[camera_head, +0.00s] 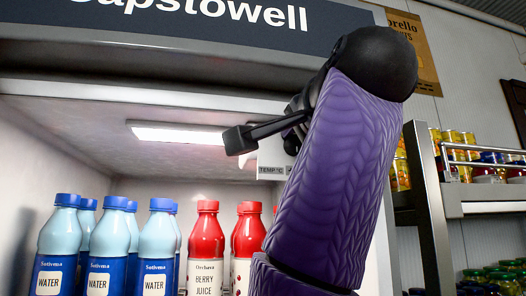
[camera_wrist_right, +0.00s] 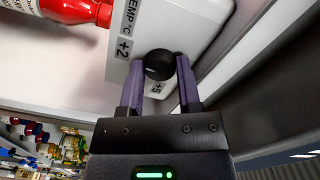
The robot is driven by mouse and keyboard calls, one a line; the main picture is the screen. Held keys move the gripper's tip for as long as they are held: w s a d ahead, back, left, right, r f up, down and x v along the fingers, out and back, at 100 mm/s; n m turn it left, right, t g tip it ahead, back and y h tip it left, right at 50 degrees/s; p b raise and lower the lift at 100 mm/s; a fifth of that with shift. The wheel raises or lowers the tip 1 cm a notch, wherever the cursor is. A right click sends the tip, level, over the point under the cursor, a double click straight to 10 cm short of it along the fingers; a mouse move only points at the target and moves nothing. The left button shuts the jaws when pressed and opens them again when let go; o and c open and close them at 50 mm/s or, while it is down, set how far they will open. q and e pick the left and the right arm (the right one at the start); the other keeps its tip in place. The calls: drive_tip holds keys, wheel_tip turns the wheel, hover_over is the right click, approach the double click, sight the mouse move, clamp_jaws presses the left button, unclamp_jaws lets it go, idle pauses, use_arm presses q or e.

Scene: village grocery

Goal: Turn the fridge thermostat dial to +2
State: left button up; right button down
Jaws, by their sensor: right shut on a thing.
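The thermostat is a white box (camera_wrist_right: 195,25) inside the top of the fridge; in the head view its edge and "TEMP °C" label (camera_head: 272,170) show beside my right arm. In the right wrist view a round black dial (camera_wrist_right: 160,65) sticks out of the box. A "+2" mark (camera_wrist_right: 124,47) is clear beside it, and a "+5" mark (camera_wrist_right: 158,88) is partly covered. My right gripper (camera_wrist_right: 160,82) has its two purple fingers shut on the dial, one on each side. The dial's pointer cannot be made out. My left gripper is not in view.
Water bottles (camera_head: 107,240) and red juice bottles (camera_head: 205,245) stand in the fridge below the box. A lit lamp (camera_head: 180,133) is on the fridge ceiling. A shelf rack (camera_head: 432,190) with jars and cans stands at the right.

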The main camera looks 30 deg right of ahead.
drive_tip(key=shift+c, duration=1.5)
unclamp_jaws()
drive_tip(key=b+v, duration=0.2)
drive_tip(key=v, duration=0.8)
drive_tip(key=shift+w, duration=0.1)
